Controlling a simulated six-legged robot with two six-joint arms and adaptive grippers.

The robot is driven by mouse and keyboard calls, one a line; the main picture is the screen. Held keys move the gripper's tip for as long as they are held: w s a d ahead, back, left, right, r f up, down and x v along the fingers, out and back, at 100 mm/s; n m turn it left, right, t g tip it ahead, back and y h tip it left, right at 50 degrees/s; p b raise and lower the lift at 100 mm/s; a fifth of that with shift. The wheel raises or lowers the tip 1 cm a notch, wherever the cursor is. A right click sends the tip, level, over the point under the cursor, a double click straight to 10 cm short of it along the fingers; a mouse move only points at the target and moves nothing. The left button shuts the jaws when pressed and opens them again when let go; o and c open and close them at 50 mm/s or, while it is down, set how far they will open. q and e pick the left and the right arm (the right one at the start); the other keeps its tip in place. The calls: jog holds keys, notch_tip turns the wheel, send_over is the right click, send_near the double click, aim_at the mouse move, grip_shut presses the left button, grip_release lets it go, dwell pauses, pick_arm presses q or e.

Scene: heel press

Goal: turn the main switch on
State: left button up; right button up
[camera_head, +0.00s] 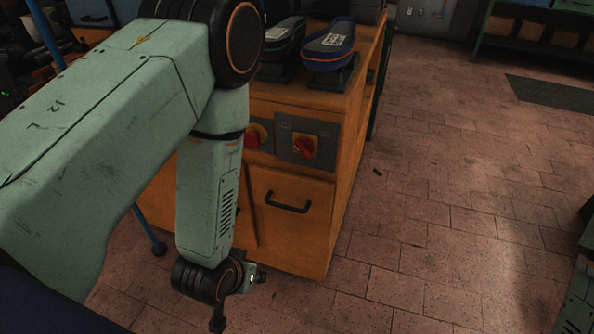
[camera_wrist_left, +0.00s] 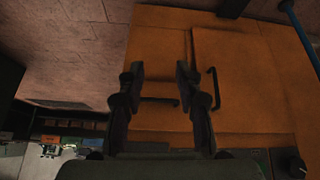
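Two rotary switches with red knobs on yellow plates sit on the front of an orange cabinet. The right switch (camera_head: 304,147) is fully visible on a grey plate. The left switch (camera_head: 256,136) is partly hidden by my left arm. I cannot tell which one is the main switch. My left gripper shows in the left wrist view (camera_wrist_left: 160,72) with its two fingers apart and nothing between them. It faces the cabinet front, near the black handles. In the head view its wrist hangs below the switches, and the fingers are mostly hidden. My right gripper is not in view.
The orange cabinet (camera_head: 290,235) has a black drawer handle (camera_head: 288,203). On its top are shoe-shaped pieces, one blue and red (camera_head: 329,46), one green-edged (camera_head: 283,36). The tiled floor (camera_head: 450,210) right of the cabinet is largely clear, with a dark mat (camera_head: 552,94) further back.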

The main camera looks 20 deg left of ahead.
pick_arm(q)
jog(key=w+d+r+n+t+b, duration=0.1)
jog(key=w+n+t+b, duration=0.2)
jog(key=w, duration=0.7)
jog(key=n+t+b, duration=0.1)
jog(key=n+t, duration=0.4)
jog(key=t, duration=0.4)
send_near(299, 151)
jog(key=w, duration=0.1)
jog(key=w+b, duration=0.2)
jog(key=w, duration=0.6)
jog(key=shift+b, duration=0.35)
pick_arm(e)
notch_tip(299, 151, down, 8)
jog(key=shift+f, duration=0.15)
pick_arm(q)
jog(key=shift+r, duration=0.1)
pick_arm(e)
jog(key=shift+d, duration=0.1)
pick_arm(q)
grip_shut()
